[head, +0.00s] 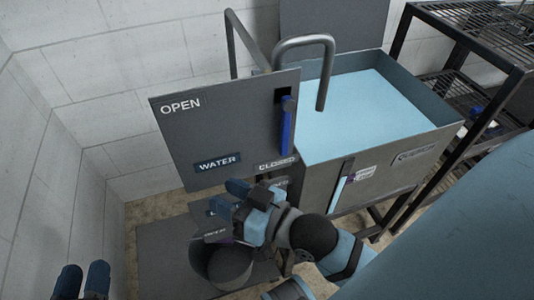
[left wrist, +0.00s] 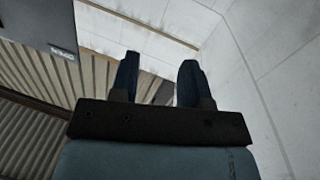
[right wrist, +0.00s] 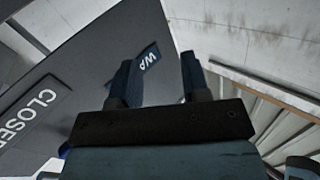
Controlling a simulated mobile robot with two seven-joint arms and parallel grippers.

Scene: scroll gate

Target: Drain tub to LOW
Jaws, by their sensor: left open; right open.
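The grey metal tub (head: 395,172) holds light-blue water (head: 375,105) whose surface lies near the rim. An upright gauge (head: 339,190) on its front shows a light-blue column beside a small label. A grey panel (head: 220,125), marked OPEN, WATER and CLOSED, has a blue handle (head: 287,128) at its slot. Below it, a lower fitting with a round grey part (head: 230,264) and a small label is partly hidden by my right arm. My right gripper (head: 229,196) is open and empty in front of the panel's lower edge. My left gripper (head: 82,280) is open and empty at bottom left.
A bent spout (head: 322,75) hangs over the tub. A black wire rack (head: 470,50) stands to the right. A white block wall (head: 100,70) lies behind and to the left. The left wrist view shows a ribbed surface (left wrist: 30,130) and wall.

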